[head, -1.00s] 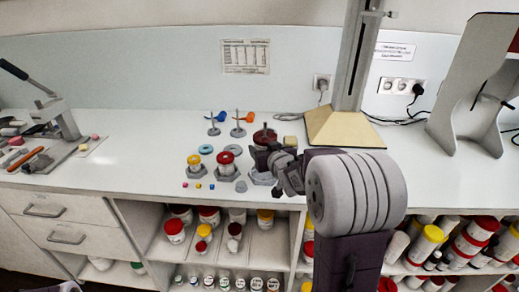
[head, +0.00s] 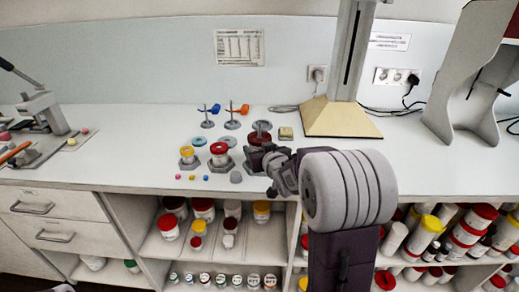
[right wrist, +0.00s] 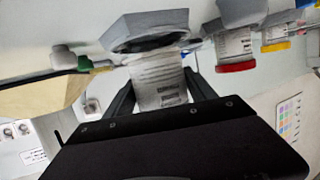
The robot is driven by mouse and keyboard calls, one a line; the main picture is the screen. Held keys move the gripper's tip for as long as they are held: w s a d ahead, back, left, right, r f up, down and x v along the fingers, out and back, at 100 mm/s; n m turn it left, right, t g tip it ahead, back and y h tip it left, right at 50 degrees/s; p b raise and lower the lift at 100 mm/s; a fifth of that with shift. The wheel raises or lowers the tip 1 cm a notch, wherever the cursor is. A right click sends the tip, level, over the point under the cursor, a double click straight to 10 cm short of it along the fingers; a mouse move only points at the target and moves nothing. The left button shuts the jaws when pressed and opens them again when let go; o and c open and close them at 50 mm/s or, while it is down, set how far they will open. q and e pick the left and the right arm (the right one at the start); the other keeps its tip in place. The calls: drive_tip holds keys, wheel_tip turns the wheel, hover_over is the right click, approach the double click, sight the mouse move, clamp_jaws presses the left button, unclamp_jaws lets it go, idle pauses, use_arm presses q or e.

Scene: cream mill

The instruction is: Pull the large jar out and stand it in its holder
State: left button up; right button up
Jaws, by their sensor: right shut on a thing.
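My right gripper (right wrist: 160,95) is shut on the large jar (right wrist: 160,88), a pale cylinder with a printed label. In the right wrist view, which is upside down, its lid end is hidden by my gripper. Its base end meets the opening of a grey hexagonal holder (right wrist: 145,28); I cannot tell whether it sits inside. In the head view my right gripper (head: 265,165) hides the jar and most of that holder. A red-lidded jar (head: 219,152) and a smaller yellow-lidded jar (head: 188,156) stand in holders to the left.
Behind the holders are teal rings (head: 199,141), a dark red round piece (head: 261,135) and two thin stands. A tall column on a beige base (head: 340,120) stands to the right. Small coloured pieces lie at the front. The counter's left middle is clear.

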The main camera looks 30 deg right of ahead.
drive_tip(key=shift+f+b, duration=1)
drive_tip(key=shift+f, duration=0.05)
drive_tip(key=o, duration=1.6)
drive_tip(key=shift+o, duration=0.4)
drive_tip(key=shift+o, duration=0.8)
drive_tip(key=shift+r+p+v, duration=0.2)
drive_tip(key=shift+p+v, duration=0.15)
drive_tip(key=shift+v, duration=0.5)
drive_tip(key=shift+r+p+v, duration=0.15)
drive_tip(key=shift+p+v, duration=0.2)
drive_tip(key=shift+v, duration=0.5)
drive_tip(key=shift+r+p+v, duration=0.15)
drive_tip(key=shift+p+v, duration=0.4)
drive_tip(key=shift+v, duration=0.65)
drive_tip(key=shift+r+p+v, duration=0.2)
drive_tip(key=shift+p+v, duration=0.3)
drive_tip(key=shift+v, duration=0.7)
drive_tip(key=shift+w, duration=0.1)
